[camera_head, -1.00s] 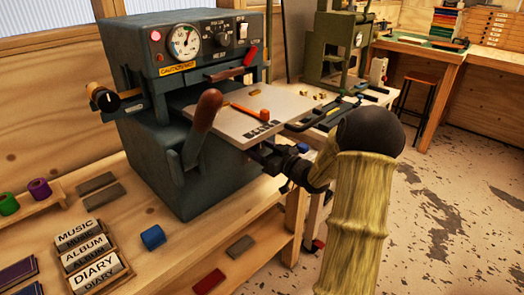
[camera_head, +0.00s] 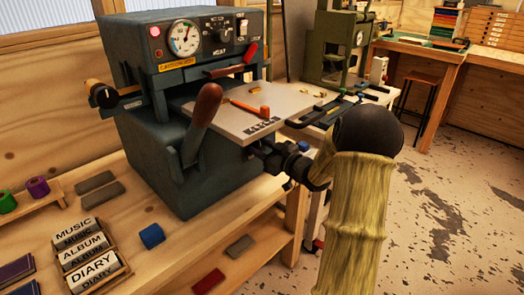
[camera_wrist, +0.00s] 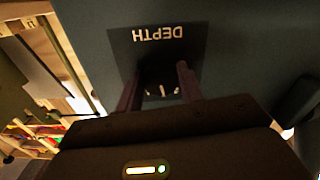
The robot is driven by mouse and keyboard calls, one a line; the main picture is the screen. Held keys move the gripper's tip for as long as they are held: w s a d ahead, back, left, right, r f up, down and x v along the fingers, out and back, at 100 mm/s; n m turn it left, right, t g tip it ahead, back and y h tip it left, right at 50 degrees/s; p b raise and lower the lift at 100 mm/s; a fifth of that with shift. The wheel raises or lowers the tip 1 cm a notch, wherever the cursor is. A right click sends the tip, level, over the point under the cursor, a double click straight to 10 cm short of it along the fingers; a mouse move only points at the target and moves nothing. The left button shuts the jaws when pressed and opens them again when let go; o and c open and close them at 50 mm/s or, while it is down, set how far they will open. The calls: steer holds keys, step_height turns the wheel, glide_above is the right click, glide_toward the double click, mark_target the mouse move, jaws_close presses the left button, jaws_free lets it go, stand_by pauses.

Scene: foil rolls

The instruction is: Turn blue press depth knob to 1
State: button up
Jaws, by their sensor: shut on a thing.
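The blue press (camera_head: 190,110) stands on the wooden bench, with a gauge and dials on its upper front. In the wrist view its dark DEPTH plate (camera_wrist: 158,33) appears upside down. The depth knob (camera_wrist: 160,92) is just below the lettering, dark and mostly in shadow, with pale marks at its lower edge. My gripper (camera_wrist: 158,82) is shut on the knob, one finger on each side. The number the knob points to cannot be read. In the head view my gripper is at the press's lower right side, under the plate, and its fingertips and the knob are hidden.
A pale work plate (camera_head: 225,118) with an orange-tipped tool juts out above my wrist. A red-brown lever (camera_head: 203,112) stands at the press's front. Open floor is at right.

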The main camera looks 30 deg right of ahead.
steer(key=n+b, duration=0.1)
steer(key=n, duration=0.1)
steer(key=n+b, duration=0.4)
steer(key=shift+f, duration=0.25)
steer(key=n+b, duration=0.4)
steer(key=shift+d+r, duration=0.1)
steer(key=shift+r, duration=0.1)
steer(key=o, duration=1)
steer(key=p+v, duration=0.2)
steer(key=v, duration=1.5)
steer(key=shift+s+r, duration=0.1)
steer(key=shift+s, duration=0.1)
